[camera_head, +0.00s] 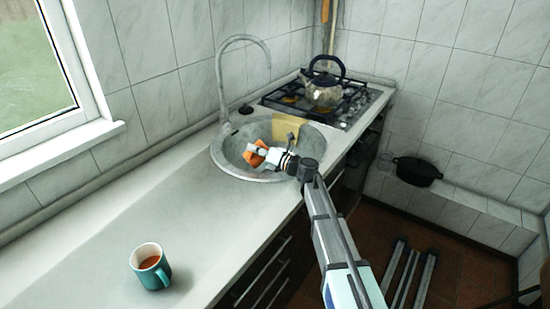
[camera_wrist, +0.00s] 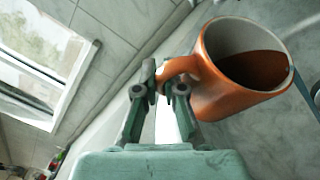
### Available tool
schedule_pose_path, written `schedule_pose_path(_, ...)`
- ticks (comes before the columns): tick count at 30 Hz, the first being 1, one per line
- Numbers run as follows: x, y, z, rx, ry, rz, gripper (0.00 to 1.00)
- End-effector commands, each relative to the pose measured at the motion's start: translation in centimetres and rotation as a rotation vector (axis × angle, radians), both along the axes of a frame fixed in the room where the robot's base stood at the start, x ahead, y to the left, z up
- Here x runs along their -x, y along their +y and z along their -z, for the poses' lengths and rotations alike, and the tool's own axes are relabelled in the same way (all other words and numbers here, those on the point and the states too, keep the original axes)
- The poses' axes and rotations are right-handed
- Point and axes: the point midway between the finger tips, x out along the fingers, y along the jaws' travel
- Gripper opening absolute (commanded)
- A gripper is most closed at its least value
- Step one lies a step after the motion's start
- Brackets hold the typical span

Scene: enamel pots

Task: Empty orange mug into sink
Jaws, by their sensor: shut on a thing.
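An orange mug (camera_head: 256,154) is over the round grey sink (camera_head: 216,157), partly hidden by my gripper (camera_head: 263,159). In the wrist view, the orange mug (camera_wrist: 235,98) has a pale grey inside with brown contents. My gripper (camera_wrist: 166,82) is shut on the mug's handle. The mug looks tilted in the head view, but I cannot tell how far. I see no stream of liquid leaving it.
A grey tap (camera_head: 222,80) arches behind the sink. A yellowish cloth or sponge (camera_head: 290,130) is at the sink's far right rim. A kettle (camera_head: 322,90) stands on the stove (camera_head: 350,105). A teal mug (camera_head: 150,268) with brown contents stands on the front counter (camera_head: 110,225).

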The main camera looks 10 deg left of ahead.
Motion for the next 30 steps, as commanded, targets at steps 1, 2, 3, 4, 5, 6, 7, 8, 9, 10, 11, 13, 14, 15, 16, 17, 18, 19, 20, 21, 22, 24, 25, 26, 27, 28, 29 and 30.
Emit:
schedule_pose_path(1, -0.03, -0.05, -0.10, -0.006, 0.003, 0.000, 0.00)
schedule_pose_path(2, -0.05, -0.06, -0.12, -0.009, 0.003, -0.001, 0.00)
schedule_pose_path(3, -0.06, -0.08, -0.16, -0.012, 0.006, -0.001, 0.00)
schedule_pose_path(4, -0.07, -0.10, -0.19, -0.016, 0.008, -0.001, 0.00)
schedule_pose_path(5, -0.10, -0.11, -0.20, -0.019, 0.009, -0.002, 0.00)
schedule_pose_path(6, -0.12, -0.09, -0.26, -0.022, 0.012, -0.002, 0.00)
schedule_pose_path(7, -0.14, -0.11, -0.28, -0.025, 0.013, -0.002, 0.00)
schedule_pose_path(8, -0.17, -0.12, -0.31, -0.029, 0.015, -0.002, 0.00)
schedule_pose_path(9, -0.18, -0.14, -0.36, -0.032, 0.017, -0.002, 0.00)
schedule_pose_path(10, -0.19, -0.17, -0.38, -0.035, 0.018, -0.002, 0.00)
schedule_pose_path(11, -0.21, -0.18, -0.41, -0.038, 0.020, -0.002, 0.00)
schedule_pose_path(13, -0.23, -0.23, -0.47, -0.044, 0.024, -0.003, 0.00)
schedule_pose_path(14, -0.25, -0.24, -0.49, -0.047, 0.026, -0.003, 0.00)
schedule_pose_path(15, -0.26, -0.27, -0.53, -0.050, 0.028, -0.003, 0.00)
schedule_pose_path(16, -0.28, -0.29, -0.56, -0.054, 0.030, -0.004, 0.00)
schedule_pose_path(17, -0.30, -0.31, -0.57, -0.056, 0.031, -0.004, 0.00)
schedule_pose_path(18, -0.30, -0.33, -0.62, -0.060, 0.034, -0.005, 0.00)
schedule_pose_path(19, -0.31, -0.35, -0.66, -0.063, 0.036, -0.004, 0.00)
schedule_pose_path(20, -0.33, -0.36, -0.68, -0.066, 0.037, -0.005, 0.00)
schedule_pose_path(21, -0.34, -0.39, -0.72, -0.070, 0.040, -0.005, 0.00)
schedule_pose_path(22, -0.36, -0.41, -0.76, -0.073, 0.041, -0.006, 0.00)
schedule_pose_path(24, -0.39, -0.46, -0.80, -0.080, 0.045, -0.006, 0.00)
schedule_pose_path(25, -0.41, -0.48, -0.82, -0.082, 0.046, -0.006, 0.00)
schedule_pose_path(26, -0.43, -0.51, -0.84, -0.085, 0.048, -0.007, 0.00)
schedule_pose_path(27, -0.43, -0.53, -0.88, -0.088, 0.051, -0.007, 0.00)
schedule_pose_path(28, -0.45, -0.55, -0.90, -0.091, 0.052, -0.007, 0.00)
schedule_pose_path(29, -0.48, -0.58, -0.92, -0.095, 0.053, -0.007, 0.00)
schedule_pose_path(30, -0.49, -0.61, -0.95, -0.098, 0.056, -0.007, 0.00)
